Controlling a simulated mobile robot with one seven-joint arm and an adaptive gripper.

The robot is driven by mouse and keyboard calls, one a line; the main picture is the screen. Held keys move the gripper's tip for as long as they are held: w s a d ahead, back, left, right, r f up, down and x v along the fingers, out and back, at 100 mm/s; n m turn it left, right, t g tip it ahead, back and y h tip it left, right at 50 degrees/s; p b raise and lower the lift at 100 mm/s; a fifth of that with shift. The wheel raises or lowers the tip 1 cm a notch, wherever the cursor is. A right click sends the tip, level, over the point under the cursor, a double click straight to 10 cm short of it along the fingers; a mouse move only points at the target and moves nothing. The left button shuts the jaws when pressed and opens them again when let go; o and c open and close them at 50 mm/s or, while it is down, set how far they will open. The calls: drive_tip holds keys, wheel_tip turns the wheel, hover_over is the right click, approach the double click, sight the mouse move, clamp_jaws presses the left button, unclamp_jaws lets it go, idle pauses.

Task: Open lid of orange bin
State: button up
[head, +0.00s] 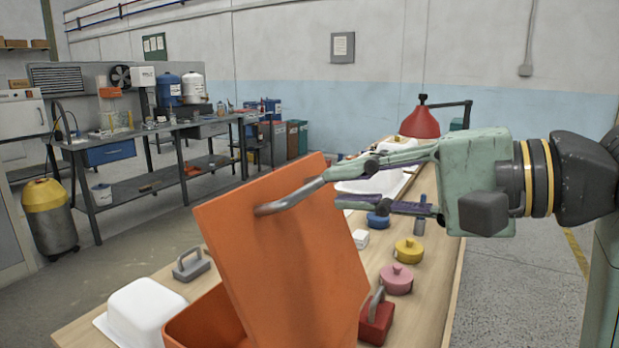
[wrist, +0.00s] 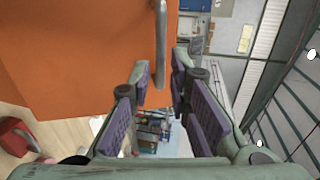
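The orange bin (head: 205,322) stands at the table's front, mostly cut off by the lower edge. Its orange lid (head: 285,265) is raised and steeply tilted, with the bin's opening partly showing beneath it. The lid's grey bar handle (head: 290,198) points towards my gripper (head: 360,187). My gripper's fingers are spread apart. In the wrist view, the handle (wrist: 161,45) reaches down to between the fingertips, with gaps on both sides. The orange lid (wrist: 80,55) fills the upper left there. I cannot tell whether a finger touches the handle.
On the wooden table (head: 440,262) are a white container (head: 145,312), a grey handled block (head: 190,264), a red handled block (head: 377,320), a pink lidded pot (head: 397,280) and a yellow one (head: 409,250). A red cone (head: 420,122) stands behind. Floor right of the table is clear.

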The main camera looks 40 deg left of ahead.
sight(317, 187)
drive_tip(key=p+x, duration=0.1)
drive_tip(key=x, duration=0.4)
drive_tip(key=shift+s+a+f, duration=0.1)
drive_tip(key=shift+a, duration=0.2)
drive_tip(key=shift+c, duration=0.3)
clamp_jaws()
